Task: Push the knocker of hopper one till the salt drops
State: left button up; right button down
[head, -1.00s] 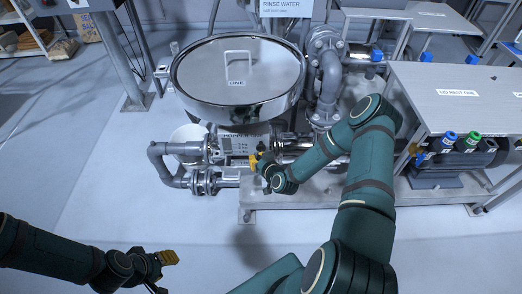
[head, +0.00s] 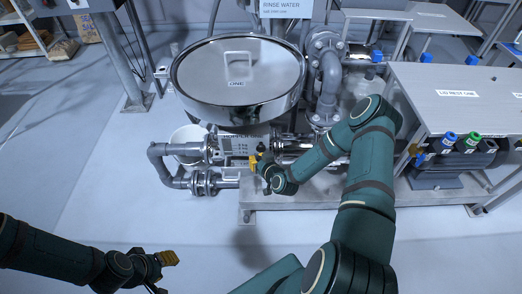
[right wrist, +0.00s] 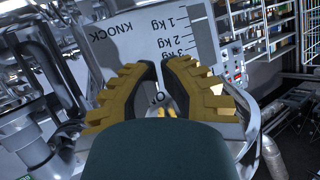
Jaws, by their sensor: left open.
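Hopper one (head: 240,78) is a round steel vessel with a shiny lid, a handle and a label "ONE". Below it is a pale scale plate (head: 234,143); in the right wrist view this plate (right wrist: 125,40) reads "KNOCK" with kilogram marks. My right gripper (head: 252,162) is at the plate's lower right edge. Its yellow fingers (right wrist: 160,65) are close together in front of the plate, with a narrow gap between them. I cannot make out the knocker clearly; the fingers may hide it. My left gripper (head: 169,258) is open and empty over the floor, low and left. No dropped salt is visible.
Grey pipes (head: 172,165) run left of and below the hopper, with a white bucket (head: 188,135) behind them. A steel base (head: 300,197) lies under the pipework. A bench (head: 460,90) stands at the right. The floor in front is clear.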

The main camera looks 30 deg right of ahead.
jog(key=shift+w+d, duration=0.1)
jog(key=shift+w, duration=0.05)
jog(key=shift+w+d+b, duration=0.15)
jog(key=shift+w+b, duration=0.05)
jog(key=shift+b, duration=0.1)
jog(key=shift+w+d+b, duration=0.35)
jog(key=shift+w+d, duration=0.05)
jog(key=shift+w, duration=0.3)
dwell(1.5)
jog(key=shift+s+a, duration=0.35)
jog(key=shift+s, duration=0.2)
jog(key=shift+s+a, duration=0.3)
jog(key=shift+s, duration=0.2)
jog(key=shift+s+a+p, duration=0.2)
jog(key=shift+s+a, duration=0.25)
jog(key=shift+s, duration=0.25)
jog(key=shift+s+a+p, duration=0.25)
jog(key=shift+s+a, duration=0.15)
jog(key=shift+s, duration=0.35)
jog(key=shift+s+a+p, duration=0.2)
jog(key=shift+s+a, duration=0.25)
jog(key=shift+s, duration=0.25)
jog(key=shift+a, duration=0.1)
